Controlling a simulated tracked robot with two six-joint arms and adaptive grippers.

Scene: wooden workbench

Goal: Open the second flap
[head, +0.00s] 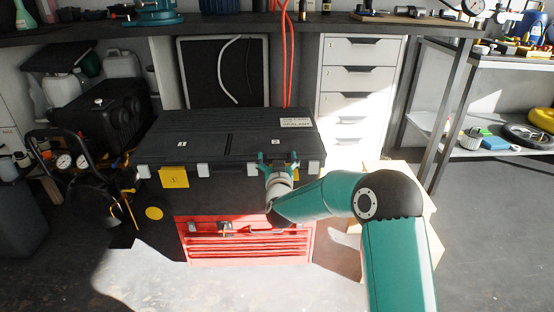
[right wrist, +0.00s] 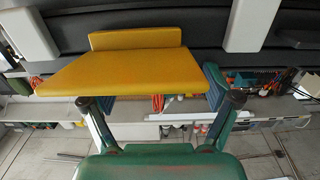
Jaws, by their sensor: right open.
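A black toolbox (head: 215,125) with two numbered panels on its lid stands in the middle of the head view. The right panel (head: 262,143) carries a small label that looks like a 2. A yellow tab (head: 174,177) hangs on the box's front at the left. My right gripper (head: 278,160) is at the right part of the box's front edge and hides what lies behind it. In the right wrist view a yellow tab (right wrist: 130,68) lies in front of the open fingers (right wrist: 160,100), which are spread apart. I cannot tell whether they touch it. My left gripper is not in view.
White latches (head: 203,170) line the box's front edge. A red drawer chest (head: 250,243) is below. A black machine with gauges (head: 85,165) stands left, a white drawer cabinet (head: 355,80) behind right. Bare floor (head: 130,275) lies in front.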

